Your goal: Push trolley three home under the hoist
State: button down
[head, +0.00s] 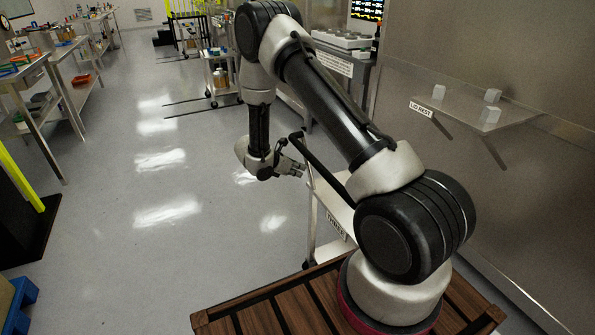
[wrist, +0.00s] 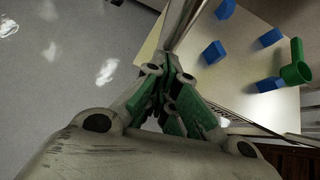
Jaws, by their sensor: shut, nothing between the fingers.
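The trolley with a label that seems to read THREE (head: 335,224) stands just beyond my wooden-slatted base, partly hidden behind my arm. Its dark handle bar (head: 325,172) slopes across its near left side. My gripper (head: 296,168) is beside the handle's left side, low over the trolley's edge; whether it touches cannot be told. In the wrist view my gripper (wrist: 176,88) is shut and empty, close to a pale metal bar (wrist: 185,28). The hoist is not clearly visible.
Another trolley (head: 221,78) with bottles stands farther back by dark floor lines (head: 200,107). A shelf marked LID REST (head: 455,100) juts from the right wall. Steel benches (head: 60,75) line the left. The grey floor (head: 150,170) between is clear.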

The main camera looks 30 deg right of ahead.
jog(key=a+f+v, duration=0.2)
jog(key=v, duration=1.1)
jog(key=s+d+r+m+g+y, duration=0.1)
jog(key=s+d+r+m, duration=0.25)
jog(key=r, duration=0.45)
jog(key=s+d+r+m+y, duration=0.25)
jog(key=s+r+m, duration=0.2)
jog(key=r, duration=0.35)
jog(key=s+d+r+m+g, duration=0.1)
jog(key=s+d+r+m, duration=0.3)
jog(key=r, duration=0.4)
jog(key=s+a+r+m+t+y, duration=0.1)
jog(key=s+r+m+t+y, duration=0.1)
jog(key=s, duration=0.9)
jog(key=s+a+r+m+t+y, duration=0.1)
jog(key=s+r+m+y, duration=0.3)
jog(key=s, duration=0.8)
jog(key=shift+s+r+m+t, duration=0.3)
jog(key=shift+r+m+t, duration=0.5)
jog(key=shift+m, duration=0.3)
jog(key=shift+a+y, duration=0.1)
jog(key=shift+y, duration=0.15)
